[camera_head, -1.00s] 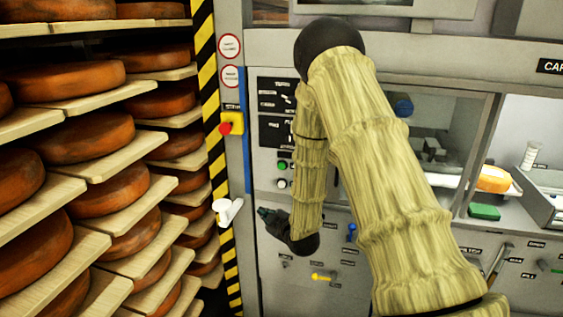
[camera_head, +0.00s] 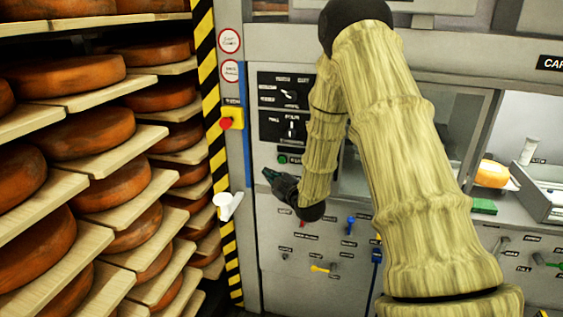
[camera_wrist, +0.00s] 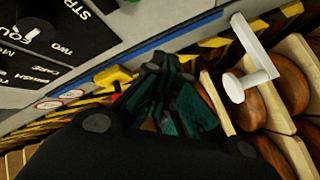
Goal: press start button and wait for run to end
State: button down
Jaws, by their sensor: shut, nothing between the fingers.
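The control panel (camera_head: 264,133) is a grey plate with black dial fields, beside the striped post. A round green button (camera_head: 282,159) sits below the lower dial; its label is too small to read. My gripper (camera_head: 268,173) is shut and empty, its tips just below and left of the green button. I cannot tell whether it touches the panel. It hides the panel area just under the green button. In the wrist view, my gripper (camera_wrist: 157,65) points past the panel edge, and the black dial fields (camera_wrist: 75,25) show at upper left.
A red emergency stop on a yellow box (camera_head: 233,116) is left of the panel. A white handle (camera_head: 227,206) juts out below it. Shelves of cheese wheels (camera_head: 95,133) fill the left. Small coloured levers (camera_head: 322,268) stand lower on the machine front.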

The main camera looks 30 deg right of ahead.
aim_at(282, 160)
jog(key=shift+w+d+f, duration=0.1)
jog(key=shift+w+d, duration=1.15)
jog(key=shift+d, duration=0.25)
jog(key=shift+w+d, duration=1.2)
jog(key=shift+d, duration=0.25)
jog(key=shift+w+d, duration=0.1)
jog(key=shift+w, duration=0.05)
jog(key=shift+w+d+b, duration=0.15)
jog(key=shift+d+b, duration=0.05)
jog(key=shift+b, duration=0.1)
